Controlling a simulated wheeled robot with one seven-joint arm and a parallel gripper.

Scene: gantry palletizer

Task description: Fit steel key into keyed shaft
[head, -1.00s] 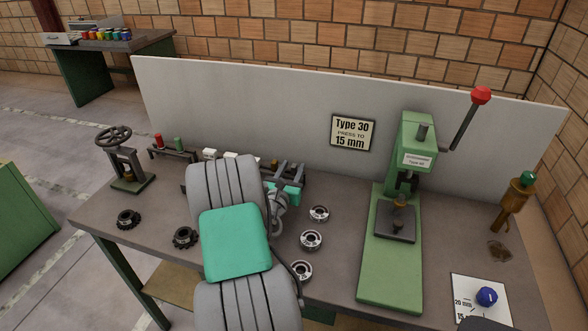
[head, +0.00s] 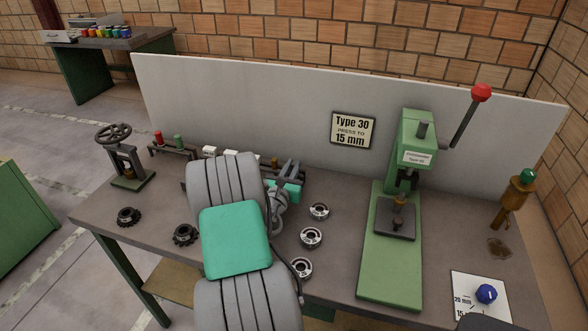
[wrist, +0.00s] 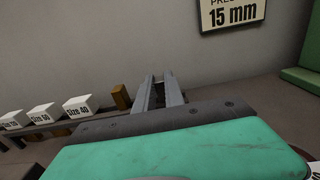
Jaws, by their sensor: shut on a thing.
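My gripper (wrist: 160,92) shows in the wrist view with its two grey fingers close together, pointing away toward the grey back panel. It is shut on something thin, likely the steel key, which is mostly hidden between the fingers. In the head view my gripper (head: 290,170) is above the back of the bench, behind my arm. The keyed shaft cannot be made out for sure.
Three metal rings (head: 311,237) lie right of my arm, and two dark gears (head: 129,217) lie left. A handwheel fixture (head: 125,160) stands at the left. Size-labelled white blocks (wrist: 80,106) and a brass block (wrist: 121,97) stand on a rail left of the fingers.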

